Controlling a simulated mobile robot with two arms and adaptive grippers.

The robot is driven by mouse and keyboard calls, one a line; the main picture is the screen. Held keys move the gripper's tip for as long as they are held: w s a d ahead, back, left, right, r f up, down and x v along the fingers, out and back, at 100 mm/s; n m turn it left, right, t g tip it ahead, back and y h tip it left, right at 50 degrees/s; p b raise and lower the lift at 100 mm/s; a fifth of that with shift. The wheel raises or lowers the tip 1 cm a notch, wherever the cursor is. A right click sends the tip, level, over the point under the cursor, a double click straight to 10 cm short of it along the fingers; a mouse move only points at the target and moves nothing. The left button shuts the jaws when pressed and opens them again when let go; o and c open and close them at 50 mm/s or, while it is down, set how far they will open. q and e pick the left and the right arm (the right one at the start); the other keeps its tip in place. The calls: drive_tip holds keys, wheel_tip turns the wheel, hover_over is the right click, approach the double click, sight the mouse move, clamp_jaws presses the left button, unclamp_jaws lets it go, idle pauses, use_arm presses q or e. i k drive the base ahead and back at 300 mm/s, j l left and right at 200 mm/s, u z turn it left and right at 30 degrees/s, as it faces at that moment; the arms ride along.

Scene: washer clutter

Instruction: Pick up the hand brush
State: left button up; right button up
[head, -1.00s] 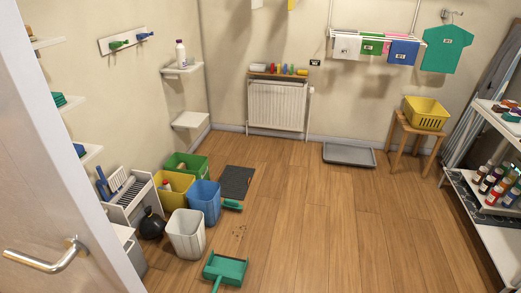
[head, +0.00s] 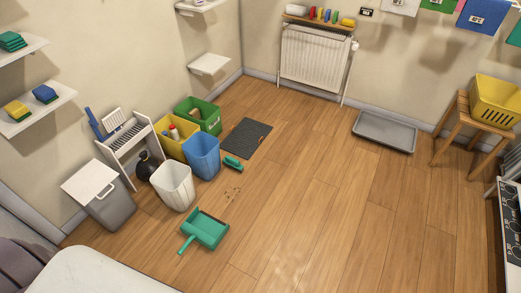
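A small green hand brush (head: 233,163) lies on the wooden floor, just right of the blue bin. A green dustpan (head: 207,229) with a handle lies nearer on the floor, its handle pointing to the lower left. Brown crumbs (head: 232,192) are scattered between the brush and the dustpan. Neither of my grippers shows in the head view.
White (head: 173,187), blue (head: 202,155), yellow (head: 178,142) and green (head: 203,116) bins stand left of the brush. A dark mat (head: 246,139) lies behind it. A grey tray (head: 384,132) lies farther right. The floor to the right is open.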

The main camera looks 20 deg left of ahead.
sight(230, 161)
drive_tip(key=i+l, duration=0.1)
drive_tip(key=i, duration=0.7)
drive_tip(key=i+l, duration=0.1)
drive_tip(key=i, duration=0.65)
